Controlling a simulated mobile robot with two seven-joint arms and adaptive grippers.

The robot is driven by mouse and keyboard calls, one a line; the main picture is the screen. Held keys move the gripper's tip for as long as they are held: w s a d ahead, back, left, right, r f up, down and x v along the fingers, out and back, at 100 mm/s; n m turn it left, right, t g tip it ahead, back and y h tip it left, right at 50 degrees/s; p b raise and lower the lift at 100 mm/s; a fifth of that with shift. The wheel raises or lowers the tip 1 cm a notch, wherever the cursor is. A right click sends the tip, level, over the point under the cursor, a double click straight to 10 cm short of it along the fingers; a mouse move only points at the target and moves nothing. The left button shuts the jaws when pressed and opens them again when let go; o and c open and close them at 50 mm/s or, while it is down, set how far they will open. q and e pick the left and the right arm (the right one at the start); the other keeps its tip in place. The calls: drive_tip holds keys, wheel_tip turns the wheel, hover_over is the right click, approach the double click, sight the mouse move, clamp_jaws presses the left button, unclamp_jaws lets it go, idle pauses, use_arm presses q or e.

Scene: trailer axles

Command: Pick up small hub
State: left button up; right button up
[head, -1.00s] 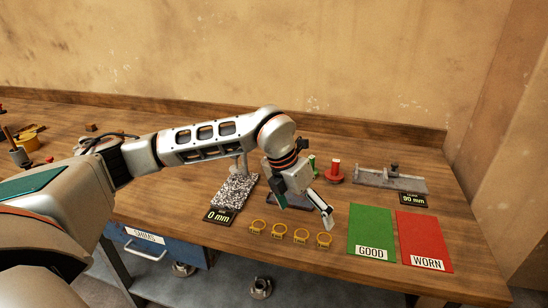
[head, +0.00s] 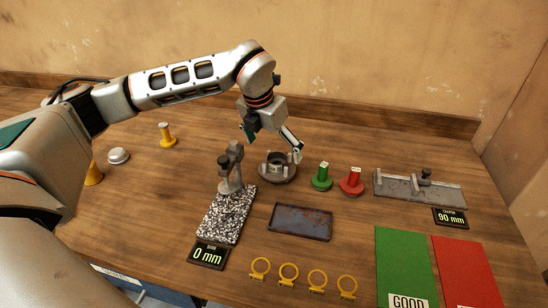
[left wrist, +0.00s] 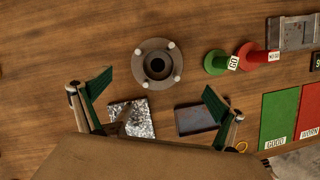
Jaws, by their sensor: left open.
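A grey hub (head: 277,167) with a round flange, a raised centre bore and studs around its rim sits flange-down on the wooden bench. It also shows whole in the left wrist view (left wrist: 157,66), seen from above, beyond the fingertips. My left gripper (head: 272,144) is open and empty, in the air above the hub, its two fingers spread wide. In the left wrist view the fingers (left wrist: 158,84) stand left and right, with the hub between their lines and apart from both. My right gripper is in neither view.
Close by stand a dial gauge on a speckled plate (head: 226,218), an empty dark tray (head: 301,222), a green plug (head: 321,178) and a red plug (head: 351,183). A grey caliper fixture (head: 420,189) lies right. Several yellow rings (head: 289,272) line the front.

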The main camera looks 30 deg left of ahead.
sight(278, 163)
use_arm(q)
drive_tip(key=shift+w+a, duration=0.2)
drive_tip(key=shift+w+f, duration=0.1)
drive_tip(key=shift+f, duration=0.15)
drive_tip(key=shift+x, duration=1.15)
drive_tip(key=shift+p+x, duration=0.35)
drive_tip(key=shift+x, duration=2.05)
drive_tip(key=c, duration=2.1)
drive_tip(key=shift+r, duration=0.15)
drive_tip(key=shift+c, duration=0.5)
